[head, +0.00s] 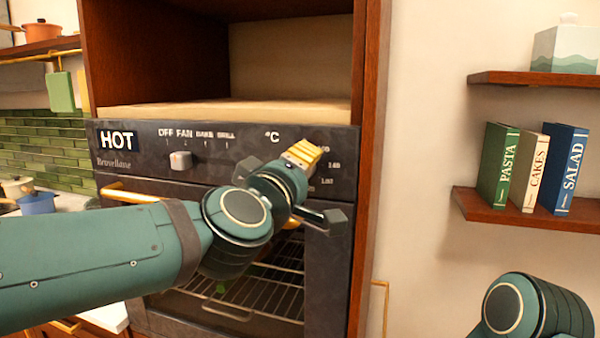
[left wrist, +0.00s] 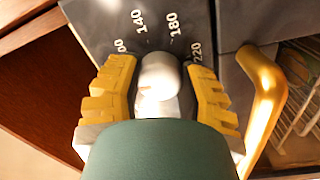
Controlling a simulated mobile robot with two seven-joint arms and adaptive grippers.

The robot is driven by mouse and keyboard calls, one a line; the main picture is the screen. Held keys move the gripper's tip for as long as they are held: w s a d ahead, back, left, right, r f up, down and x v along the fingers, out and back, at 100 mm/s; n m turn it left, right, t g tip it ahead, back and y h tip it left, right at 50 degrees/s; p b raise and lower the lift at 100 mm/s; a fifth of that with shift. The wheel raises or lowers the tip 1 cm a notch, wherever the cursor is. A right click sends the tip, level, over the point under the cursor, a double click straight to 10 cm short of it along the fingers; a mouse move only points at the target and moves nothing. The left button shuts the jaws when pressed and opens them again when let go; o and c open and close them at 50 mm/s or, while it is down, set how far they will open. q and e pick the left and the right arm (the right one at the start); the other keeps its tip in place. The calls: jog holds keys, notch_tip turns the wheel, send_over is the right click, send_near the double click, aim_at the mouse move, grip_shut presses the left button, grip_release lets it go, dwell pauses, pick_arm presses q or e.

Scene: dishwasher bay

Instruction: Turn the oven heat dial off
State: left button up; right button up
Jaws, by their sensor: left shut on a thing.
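The oven's heat dial (left wrist: 158,75) is a pale, rounded knob on the dark control panel, with 140, 180 and 220 printed around it in the left wrist view. My left gripper (left wrist: 160,72) has one yellow finger on each side of the dial and is shut on it. In the head view the left gripper (head: 303,154) is at the right part of the panel, under the °C mark, and its hand hides the dial. Which mark the dial points to I cannot tell. My right gripper is out of view; only part of that arm shows at lower right.
A second knob (head: 180,160) sits under OFF, FAN, BAKE and GRILL. Below the panel is the oven door's brass handle (head: 133,194). The wooden cabinet side (head: 370,150) stands just right of the gripper. Shelves with books (head: 535,168) are further right.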

pick_arm(q)
jog(key=shift+f, duration=0.15)
jog(key=o, duration=1.2)
jog(key=shift+w+d, duration=0.1)
jog(key=v, duration=1.2)
